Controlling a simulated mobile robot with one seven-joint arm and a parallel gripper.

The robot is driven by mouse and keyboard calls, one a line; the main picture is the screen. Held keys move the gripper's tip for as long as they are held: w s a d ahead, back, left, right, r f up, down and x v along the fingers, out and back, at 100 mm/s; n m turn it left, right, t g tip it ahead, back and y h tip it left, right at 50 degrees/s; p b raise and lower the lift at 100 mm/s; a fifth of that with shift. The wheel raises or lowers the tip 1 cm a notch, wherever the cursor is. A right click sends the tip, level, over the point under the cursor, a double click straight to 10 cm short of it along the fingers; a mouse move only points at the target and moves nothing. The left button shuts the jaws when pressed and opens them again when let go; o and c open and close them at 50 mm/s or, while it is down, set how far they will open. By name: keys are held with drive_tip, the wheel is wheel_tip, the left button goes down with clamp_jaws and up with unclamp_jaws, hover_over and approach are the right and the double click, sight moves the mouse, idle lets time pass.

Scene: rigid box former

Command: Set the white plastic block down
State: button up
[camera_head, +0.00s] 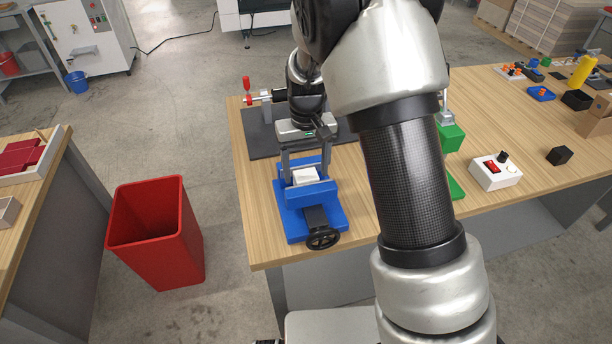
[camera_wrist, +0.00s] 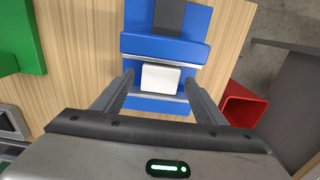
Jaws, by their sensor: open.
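The white plastic block (camera_head: 305,176) sits in the blue vise (camera_head: 296,223), between its jaws, in the head view. The block also shows in the wrist view (camera_wrist: 160,79), lying by the vise's grey jaw faces. My gripper (camera_head: 306,170) is over the vise, pointing down. In the wrist view its two fingers (camera_wrist: 158,84) stand apart on either side of the block, with a gap on each side. Whether the vise jaws press on the block I cannot tell. My own arm hides part of the table right of the vise.
The vise stands near the left front edge of the wooden table (camera_head: 510,105). A black handwheel (camera_head: 322,237) faces front. A red bin (camera_head: 155,232) stands on the floor at left. A dark mat (camera_head: 262,140) lies behind.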

sight(306, 175)
drive_tip(key=s+d+r+t, duration=0.1)
drive_tip(key=s+d+r, duration=0.15)
drive_tip(key=r, duration=0.65)
drive_tip(key=s+d+r, duration=0.1)
drive_tip(key=s+r, duration=0.2)
drive_tip(key=r, duration=0.5)
drive_tip(key=s+d+r+m+t, duration=0.1)
drive_tip(key=s+d+r+t, duration=0.1)
drive_tip(key=s, duration=0.7)
drive_tip(key=s+d+r+m+t, duration=0.1)
drive_tip(key=s+d+r, duration=0.3)
drive_tip(key=s, duration=0.5)
drive_tip(key=shift+s+d+r+t, duration=0.25)
drive_tip(key=shift+d+t, duration=0.15)
drive_tip(key=shift+t, duration=0.4)
